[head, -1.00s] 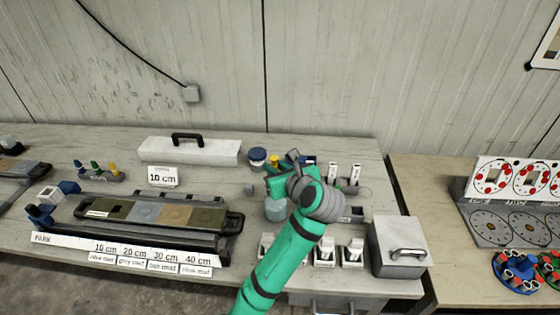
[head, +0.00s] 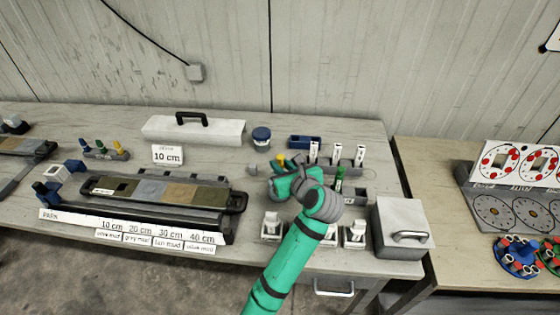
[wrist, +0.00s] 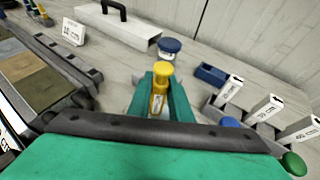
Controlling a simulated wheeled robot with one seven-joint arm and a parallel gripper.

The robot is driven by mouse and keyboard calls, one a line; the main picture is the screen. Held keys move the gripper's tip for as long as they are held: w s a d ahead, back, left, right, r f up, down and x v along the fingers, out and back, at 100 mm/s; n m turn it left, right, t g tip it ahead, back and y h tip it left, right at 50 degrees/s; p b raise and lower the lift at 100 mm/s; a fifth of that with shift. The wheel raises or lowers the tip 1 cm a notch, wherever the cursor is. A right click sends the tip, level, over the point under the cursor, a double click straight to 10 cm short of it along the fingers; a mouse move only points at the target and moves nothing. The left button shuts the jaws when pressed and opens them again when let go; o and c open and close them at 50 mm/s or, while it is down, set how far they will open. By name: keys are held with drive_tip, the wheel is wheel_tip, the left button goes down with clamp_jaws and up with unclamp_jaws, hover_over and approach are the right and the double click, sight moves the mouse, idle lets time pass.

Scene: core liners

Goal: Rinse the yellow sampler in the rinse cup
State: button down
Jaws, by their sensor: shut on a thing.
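My gripper (wrist: 160,98) is shut on the yellow sampler (wrist: 160,76), which stands upright between the teal fingers in the wrist view. In the head view the sampler's yellow top (head: 281,160) shows just past my gripper (head: 279,172), over the middle right of the bench. The sampler's lower end is hidden. The rinse cup cannot be clearly made out now; my gripper and wrist cover the place where a pale bluish cup showed earlier. I cannot tell whether the sampler is inside it.
A blue-lidded jar (head: 261,137) stands behind my gripper. A blue tray (head: 304,142) and white labelled holders (head: 336,153) are right of it. A green-topped item (head: 340,174) is close to my wrist. The core tray (head: 160,190) lies left; a grey box (head: 401,228) stands right.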

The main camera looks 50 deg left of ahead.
drive_tip(key=shift+s+a+f, duration=0.15)
drive_tip(key=shift+s, duration=0.1)
idle(0.3)
drive_tip(key=shift+w+f, duration=0.15)
drive_tip(key=shift+f, duration=0.55)
drive_tip(key=shift+r, duration=0.15)
drive_tip(key=shift+r, duration=0.6)
drive_tip(key=shift+f, duration=0.1)
